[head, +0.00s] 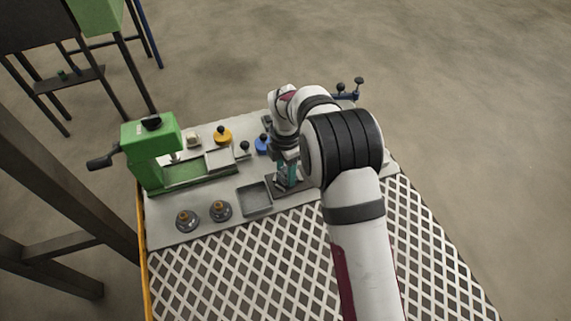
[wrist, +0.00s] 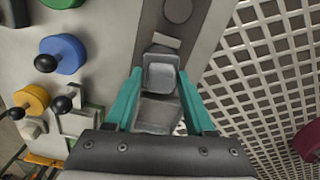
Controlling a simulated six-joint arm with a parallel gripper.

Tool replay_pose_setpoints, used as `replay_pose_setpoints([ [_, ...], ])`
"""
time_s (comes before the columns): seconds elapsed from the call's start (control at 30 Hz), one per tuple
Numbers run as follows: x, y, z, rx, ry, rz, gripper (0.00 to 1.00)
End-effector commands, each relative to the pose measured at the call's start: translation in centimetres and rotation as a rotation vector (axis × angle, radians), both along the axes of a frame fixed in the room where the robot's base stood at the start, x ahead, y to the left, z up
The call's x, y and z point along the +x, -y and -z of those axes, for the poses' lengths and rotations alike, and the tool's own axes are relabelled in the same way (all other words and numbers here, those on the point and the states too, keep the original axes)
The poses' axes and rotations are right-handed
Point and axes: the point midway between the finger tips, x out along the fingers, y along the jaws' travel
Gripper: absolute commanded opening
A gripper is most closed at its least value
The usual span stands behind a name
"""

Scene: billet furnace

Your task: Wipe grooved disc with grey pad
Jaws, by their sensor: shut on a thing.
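My gripper (wrist: 160,90) has teal fingers shut on a grey block, which looks like the grey pad (wrist: 160,72). In the head view my gripper (head: 287,178) points down over a dark plate (head: 272,188) on the bench. The dark plate (wrist: 205,30) also shows beyond the fingertips in the wrist view, with a round outline (wrist: 178,10) on it. I cannot tell whether this is the grooved disc. Two round grey pieces (head: 187,221) (head: 220,211) with brassy centres stand at the front left, apart from the gripper. Whether the pad touches the plate is unclear.
A shallow grey tray (head: 254,213) lies left of the dark plate. A green machine with a crank (head: 150,150) stands at the left. Yellow (head: 222,135) and blue (head: 262,144) knobbed pieces are behind. A white lattice (head: 230,275) covers the front.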

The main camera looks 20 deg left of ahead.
Motion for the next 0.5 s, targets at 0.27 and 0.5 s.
replay_pose_setpoints([
  [0.27, -1.3, 0.6, -1.5, 0.002, 0.001, 0.0, 0.02],
  [0.5, -1.3, 0.6, -3.9, 0.002, 0.001, 0.0, 0.02],
])
